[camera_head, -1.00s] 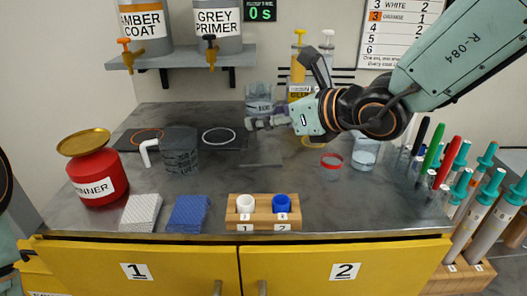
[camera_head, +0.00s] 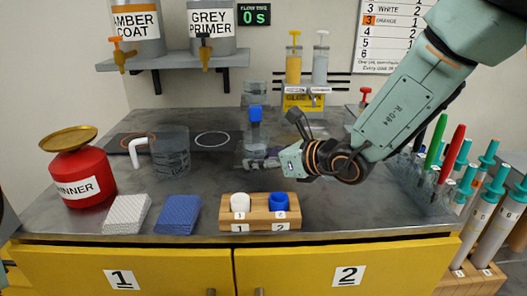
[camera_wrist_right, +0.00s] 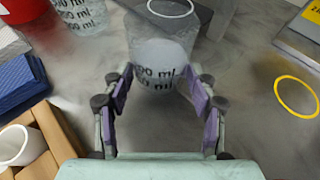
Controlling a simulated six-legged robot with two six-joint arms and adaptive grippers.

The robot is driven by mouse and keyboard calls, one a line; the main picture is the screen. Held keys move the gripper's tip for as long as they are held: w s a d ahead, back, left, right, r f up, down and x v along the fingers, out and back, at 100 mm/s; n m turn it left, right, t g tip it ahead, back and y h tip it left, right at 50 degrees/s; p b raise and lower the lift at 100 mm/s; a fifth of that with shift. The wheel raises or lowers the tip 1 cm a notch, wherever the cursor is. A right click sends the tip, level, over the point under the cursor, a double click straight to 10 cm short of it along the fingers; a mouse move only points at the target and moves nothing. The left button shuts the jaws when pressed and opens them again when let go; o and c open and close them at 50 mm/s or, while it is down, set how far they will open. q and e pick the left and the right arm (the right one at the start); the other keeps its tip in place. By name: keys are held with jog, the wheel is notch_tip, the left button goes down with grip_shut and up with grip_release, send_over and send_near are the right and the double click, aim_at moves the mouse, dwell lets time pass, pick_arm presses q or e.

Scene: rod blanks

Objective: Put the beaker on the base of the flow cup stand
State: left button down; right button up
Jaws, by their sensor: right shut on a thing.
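My right gripper (camera_head: 262,162) comes in from the right, low over the middle of the bench. It also shows in the right wrist view (camera_wrist_right: 160,105), its fingers shut around the sides of a clear beaker (camera_wrist_right: 155,77) with black millilitre marks. In the head view the beaker is hard to make out at the fingertips. An upright with a blue piece (camera_head: 255,113) stands at the fingertips or just behind; it may be the flow cup stand. Its base is not clearly visible, and I cannot tell whether the beaker touches anything. My left gripper is out of view.
A larger marked beaker (camera_head: 172,158) and a red thinner can (camera_head: 85,184) stand left. White (camera_head: 127,213) and blue (camera_head: 178,215) pads and a wooden block with two caps (camera_head: 260,226) lie in front. The bench between large beaker and gripper is open.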

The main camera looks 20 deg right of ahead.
aim_at(264, 149)
jog(key=w, duration=0.2)
jog(key=w+d, duration=0.1)
jog(key=shift+w, duration=0.4)
jog(key=w, duration=0.1)
jog(key=w+d, duration=0.1)
jog(key=w, duration=0.1)
jog(key=shift+f+b, duration=0.45)
jog(key=shift+f, duration=0.15)
jog(key=shift+f+b, duration=0.2)
jog(key=shift+b, duration=0.1)
jog(key=o, duration=1.3)
jog(key=shift+r, duration=0.15)
